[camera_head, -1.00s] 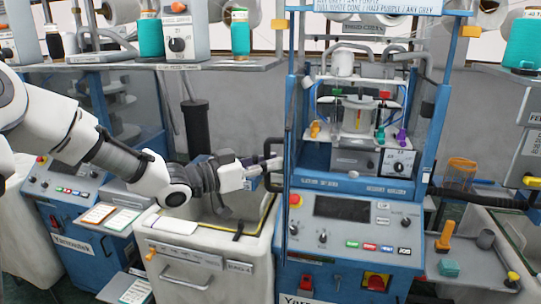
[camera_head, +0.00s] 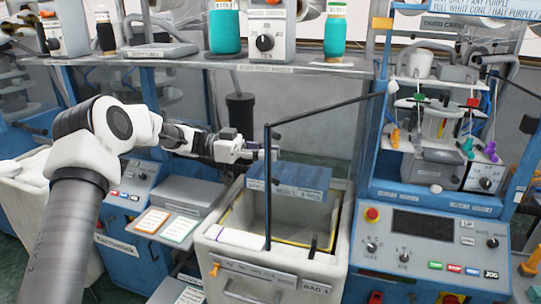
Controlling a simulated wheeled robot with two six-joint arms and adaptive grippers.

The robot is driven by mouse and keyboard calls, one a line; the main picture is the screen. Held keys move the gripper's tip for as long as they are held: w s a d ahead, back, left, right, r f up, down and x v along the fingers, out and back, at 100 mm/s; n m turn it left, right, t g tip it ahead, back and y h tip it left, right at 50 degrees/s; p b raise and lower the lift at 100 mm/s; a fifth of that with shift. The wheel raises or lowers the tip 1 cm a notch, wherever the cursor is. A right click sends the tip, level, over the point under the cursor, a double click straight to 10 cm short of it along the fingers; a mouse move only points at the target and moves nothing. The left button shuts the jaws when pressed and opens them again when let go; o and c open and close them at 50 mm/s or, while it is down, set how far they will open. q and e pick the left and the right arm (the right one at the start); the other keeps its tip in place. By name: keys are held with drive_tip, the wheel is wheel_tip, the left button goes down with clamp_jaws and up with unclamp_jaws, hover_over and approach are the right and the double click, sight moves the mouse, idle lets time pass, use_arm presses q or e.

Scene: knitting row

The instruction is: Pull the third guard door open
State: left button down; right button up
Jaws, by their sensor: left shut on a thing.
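The guard door (camera_head: 267,200) is a see-through panel with a thin dark frame. It stands swung out from the blue machine at the right, its top bar slanting up to that machine's post. Its free upright edge is over the pale bin in the middle. My left gripper (camera_head: 264,153) comes in from the left and is shut at this free edge. The handle it closes on is mostly hidden by the fingers. My right gripper is not in view.
The blue machine (camera_head: 425,258) has a control panel with a red knob and dark screen. A pale bin (camera_head: 225,258) stands below the door. A shelf (camera_head: 290,68) with teal and black cones runs behind. Another blue machine (camera_head: 125,250) is at the left.

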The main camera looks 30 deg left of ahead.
use_arm(q)
drive_tip(key=shift+w+a, duration=0.15)
drive_tip(key=shift+a, duration=0.15)
drive_tip(key=c, duration=1.1)
unclamp_jaws()
drive_tip(key=shift+c, duration=0.2)
drive_tip(key=v, duration=1.2)
drive_tip(key=shift+w, duration=0.1)
